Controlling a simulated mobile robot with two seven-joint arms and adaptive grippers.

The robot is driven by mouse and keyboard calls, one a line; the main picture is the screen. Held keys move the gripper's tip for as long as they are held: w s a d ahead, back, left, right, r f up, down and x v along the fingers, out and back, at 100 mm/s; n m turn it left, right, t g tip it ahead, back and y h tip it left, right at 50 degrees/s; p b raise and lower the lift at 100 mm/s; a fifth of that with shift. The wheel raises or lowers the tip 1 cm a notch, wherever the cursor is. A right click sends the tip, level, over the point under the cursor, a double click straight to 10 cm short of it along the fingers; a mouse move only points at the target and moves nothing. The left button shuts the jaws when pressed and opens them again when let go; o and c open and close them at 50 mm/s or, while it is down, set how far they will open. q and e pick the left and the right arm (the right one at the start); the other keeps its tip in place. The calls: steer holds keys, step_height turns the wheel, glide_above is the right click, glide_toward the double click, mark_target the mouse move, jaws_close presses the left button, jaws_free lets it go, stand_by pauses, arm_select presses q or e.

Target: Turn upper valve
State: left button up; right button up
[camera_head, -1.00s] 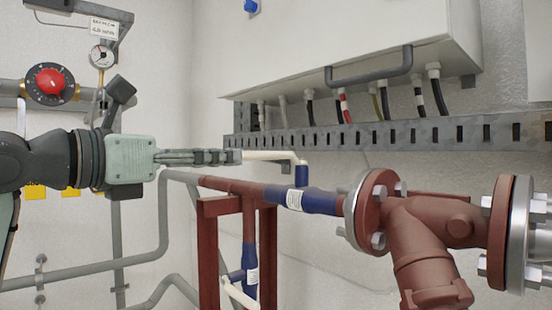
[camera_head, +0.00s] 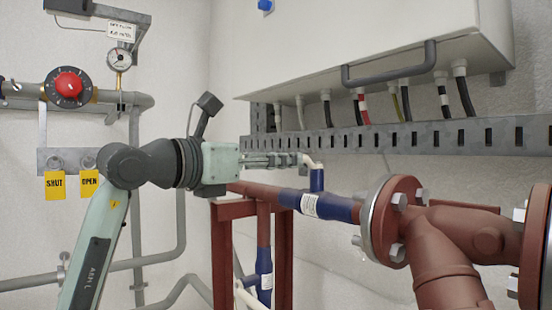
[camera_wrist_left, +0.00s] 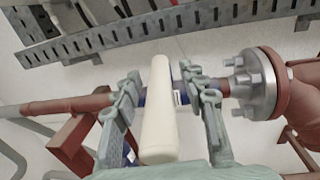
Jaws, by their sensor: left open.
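The upper valve has a blue body (camera_head: 325,206) on the red-brown pipe, with a short blue stem and a cream handle (camera_head: 312,161) pointing left. My left gripper (camera_head: 298,159) reaches in from the left at handle height, and its fingers hide most of the handle. In the left wrist view the cream handle (camera_wrist_left: 160,110) lies lengthwise between the two open fingers (camera_wrist_left: 163,88), with a visible gap on each side. A lower blue valve (camera_head: 264,268) with a cream handle (camera_head: 250,298) sits on the vertical pipe below. My right gripper is not in view.
A slotted metal tray (camera_head: 400,136) and a white cabinet (camera_head: 390,50) with cables are just above the valve. A red-brown frame (camera_head: 222,250) stands below the pipe. A large bolted flange (camera_head: 392,220) is to the right. A red knob (camera_head: 69,84) is on the left.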

arm_select(q)
steer(key=shift+c, duration=0.3)
jaws_close()
steer(key=shift+w, duration=0.1)
steer(key=shift+w+a+m+g+h, duration=0.3)
steer(key=shift+m+g+h, duration=0.1)
steer(key=shift+m+g, duration=0.15)
steer(key=shift+w+a+m+g+h, duration=0.1)
steer(key=shift+w+m+g+h, duration=0.15)
steer(key=shift+g+h, duration=0.15)
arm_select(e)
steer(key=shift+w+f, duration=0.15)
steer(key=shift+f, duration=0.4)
